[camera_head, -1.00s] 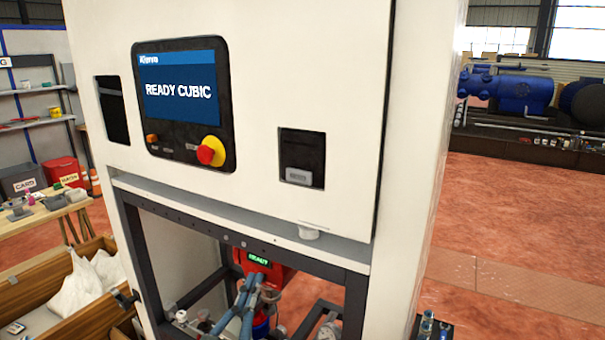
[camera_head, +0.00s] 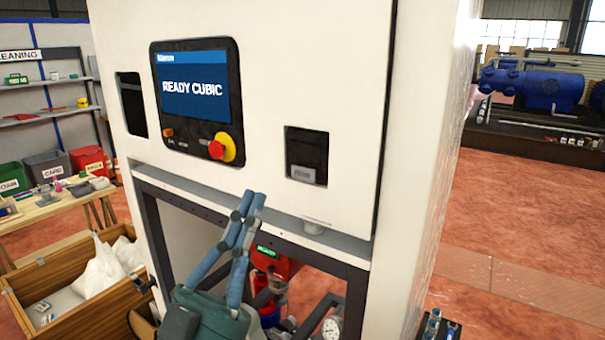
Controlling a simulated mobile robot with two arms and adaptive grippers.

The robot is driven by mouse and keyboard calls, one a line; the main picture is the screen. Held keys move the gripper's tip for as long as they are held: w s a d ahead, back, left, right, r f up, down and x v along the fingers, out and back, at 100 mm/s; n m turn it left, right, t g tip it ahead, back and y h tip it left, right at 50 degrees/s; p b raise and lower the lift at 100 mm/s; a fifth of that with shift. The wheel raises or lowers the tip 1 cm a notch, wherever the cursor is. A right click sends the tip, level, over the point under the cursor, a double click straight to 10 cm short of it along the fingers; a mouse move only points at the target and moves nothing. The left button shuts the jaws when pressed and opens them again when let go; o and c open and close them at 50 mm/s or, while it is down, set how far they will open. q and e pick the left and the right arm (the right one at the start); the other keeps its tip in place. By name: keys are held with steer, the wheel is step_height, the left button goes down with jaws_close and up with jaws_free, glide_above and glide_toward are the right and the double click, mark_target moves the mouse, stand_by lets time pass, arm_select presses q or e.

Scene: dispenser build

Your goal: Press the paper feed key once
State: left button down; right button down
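The white dispenser cabinet (camera_head: 275,70) fills the middle of the view. Its black control panel (camera_head: 245,100) has a screen (camera_head: 193,88) reading "READY CUBIC". Below the screen are a small orange button (camera_head: 168,132) and a red knob on a yellow base (camera_head: 222,148). To the right, a dark recess (camera_head: 306,148) holds a grey key-like block (camera_head: 303,173); its marking is too small to read. My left gripper (camera_head: 253,198) points up in front of the cabinet's lower edge, below the panel and left of the recess. Its fingertips look together and empty. My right gripper is out of view.
A dark slot (camera_head: 132,104) lies left of the panel. The open frame below holds a red unit (camera_head: 272,262) and a gauge (camera_head: 331,328). A wooden crate (camera_head: 75,322) stands at lower left.

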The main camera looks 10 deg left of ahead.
mark_target(303, 174)
arm_select(q)
steer(key=shift+w, duration=0.15)
steer(key=w+d, duration=0.1)
steer(key=w, duration=0.1)
steer(key=w+d, duration=0.1)
steer(key=w, duration=0.2)
steer(key=w+d, duration=0.1)
steer(key=w, duration=0.2)
steer(key=shift+b, duration=0.3)
stand_by(1.0)
steer(key=shift+w+d, duration=0.1)
steer(key=shift+w+d, duration=0.1)
steer(key=shift+w, duration=0.25)
